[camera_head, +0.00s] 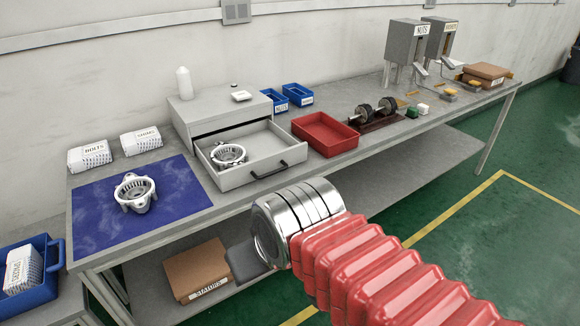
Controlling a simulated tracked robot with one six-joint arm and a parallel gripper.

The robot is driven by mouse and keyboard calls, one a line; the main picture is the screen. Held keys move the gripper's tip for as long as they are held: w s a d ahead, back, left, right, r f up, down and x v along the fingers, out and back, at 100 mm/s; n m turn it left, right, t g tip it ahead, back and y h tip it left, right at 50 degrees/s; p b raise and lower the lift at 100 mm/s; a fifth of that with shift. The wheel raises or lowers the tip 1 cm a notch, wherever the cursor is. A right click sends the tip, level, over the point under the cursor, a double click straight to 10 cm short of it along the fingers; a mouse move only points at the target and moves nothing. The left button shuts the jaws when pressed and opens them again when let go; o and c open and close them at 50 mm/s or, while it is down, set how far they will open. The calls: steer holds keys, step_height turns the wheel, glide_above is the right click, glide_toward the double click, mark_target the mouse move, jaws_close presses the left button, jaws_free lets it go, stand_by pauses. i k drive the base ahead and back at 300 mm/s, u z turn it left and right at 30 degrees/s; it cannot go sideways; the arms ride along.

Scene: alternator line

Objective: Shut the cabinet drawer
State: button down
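The grey cabinet (222,108) stands on the workbench against the wall. Its drawer (236,178) is pulled out towards the bench's front edge, with a dark handle (270,171) on its front. A metal alternator housing (229,154) lies inside the drawer. My arm, with a red ribbed sleeve and a shiny metal ringed part, reaches in from the lower right and ends in front of the bench, below and right of the handle. My gripper's fingers do not show, so its opening cannot be seen.
A red tray (325,146) stands right of the drawer, and blue bins (283,99) are behind it. Another housing (135,191) lies on the blue mat (93,221) at left. A white bottle (184,83) stands on the cabinet. A brown box (196,268) is on the lower shelf.

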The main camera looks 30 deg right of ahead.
mark_target(270, 150)
steer(key=z, duration=0.05)
steer(key=i, duration=1)
steer(key=u, duration=0.05)
